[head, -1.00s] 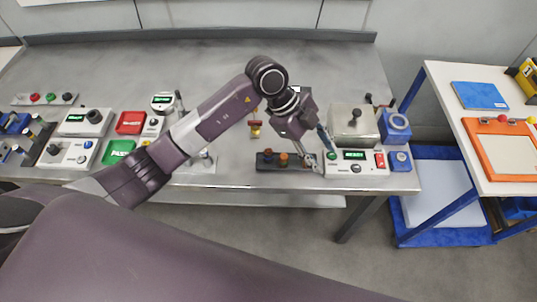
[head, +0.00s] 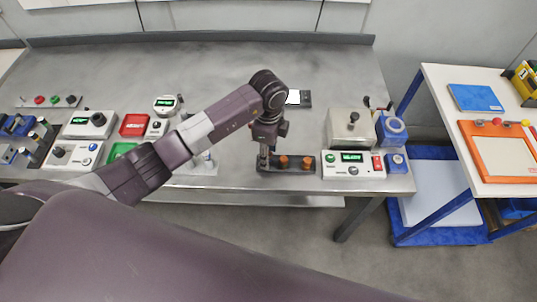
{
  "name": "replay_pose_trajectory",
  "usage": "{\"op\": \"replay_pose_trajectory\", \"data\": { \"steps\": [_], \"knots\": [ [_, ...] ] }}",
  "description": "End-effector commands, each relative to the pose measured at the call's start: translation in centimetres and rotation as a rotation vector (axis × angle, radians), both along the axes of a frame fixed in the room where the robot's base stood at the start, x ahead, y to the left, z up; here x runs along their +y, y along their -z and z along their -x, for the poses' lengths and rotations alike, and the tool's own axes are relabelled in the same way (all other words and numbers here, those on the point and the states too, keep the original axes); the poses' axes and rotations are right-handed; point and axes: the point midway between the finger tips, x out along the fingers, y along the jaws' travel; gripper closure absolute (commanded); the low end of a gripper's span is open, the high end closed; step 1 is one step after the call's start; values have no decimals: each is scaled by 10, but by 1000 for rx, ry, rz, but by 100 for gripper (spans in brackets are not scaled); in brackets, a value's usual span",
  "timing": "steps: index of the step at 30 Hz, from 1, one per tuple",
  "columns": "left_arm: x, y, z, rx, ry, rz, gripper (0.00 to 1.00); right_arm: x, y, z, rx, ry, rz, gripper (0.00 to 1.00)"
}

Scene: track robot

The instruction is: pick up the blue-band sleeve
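A small dark rack (head: 286,168) lies near the front edge of the grey bench and bears two orange-brown pieces, one near its middle (head: 283,161) and one at its right (head: 307,162). My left gripper (head: 264,163) points down at the left end of this rack. Its fingers are small and partly covered by its own wrist, so I cannot tell whether they are open or shut. I cannot make out a blue-banded sleeve; the rack's left end is hidden behind the gripper. My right gripper is not in view.
A white control box (head: 353,171) with a green display stands close right of the rack, with a metal box (head: 352,124) behind it. A dark device with a white screen (head: 298,98) lies farther back. The bench (head: 330,70) is clear towards the back.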

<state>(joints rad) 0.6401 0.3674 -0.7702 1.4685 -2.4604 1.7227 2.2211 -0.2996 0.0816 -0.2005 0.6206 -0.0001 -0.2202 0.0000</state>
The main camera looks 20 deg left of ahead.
Motion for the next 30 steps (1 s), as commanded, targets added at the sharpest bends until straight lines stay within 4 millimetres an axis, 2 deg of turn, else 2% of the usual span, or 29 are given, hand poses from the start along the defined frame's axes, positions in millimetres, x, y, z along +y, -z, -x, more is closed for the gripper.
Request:
{"op": "replay_pose_trajectory", "data": {
  "steps": [8,19,30],
  "knots": [
    [0,4,0,-1,0,0,58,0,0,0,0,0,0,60],
    [0,4,0,-1,0,0,99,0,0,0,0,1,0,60],
    [0,1,-1,-3,0,1,100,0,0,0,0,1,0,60]
  ]
}}
